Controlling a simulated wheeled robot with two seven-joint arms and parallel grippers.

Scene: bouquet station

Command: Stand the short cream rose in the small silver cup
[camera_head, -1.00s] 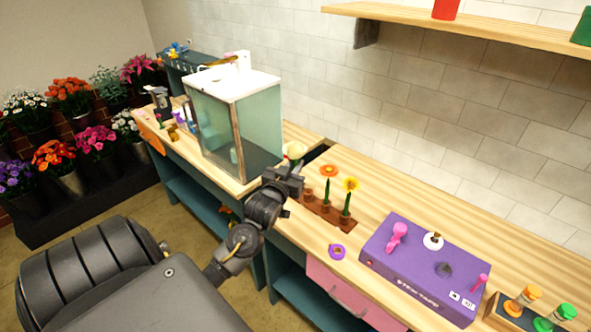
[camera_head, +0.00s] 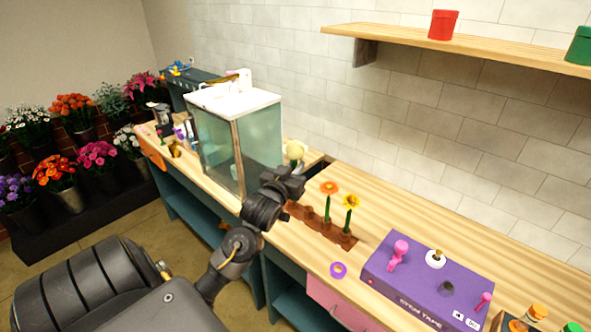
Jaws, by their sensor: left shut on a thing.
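The cream rose (camera_head: 294,150) shows its pale head just above my left gripper (camera_head: 293,172), at the back edge of the counter beside the glass case. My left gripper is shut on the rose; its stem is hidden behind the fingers. A wooden block (camera_head: 335,235) just right of the gripper holds an orange flower (camera_head: 329,187) and a yellow flower (camera_head: 351,201), both upright. I cannot make out the small silver cup. My right gripper is not in view.
A glass case (camera_head: 217,145) with a white top stands close left of the gripper. A purple box (camera_head: 400,292) and a purple tape ring (camera_head: 338,270) lie to the right. A wooden shelf (camera_head: 480,44) hangs above. The counter behind the purple box is clear.

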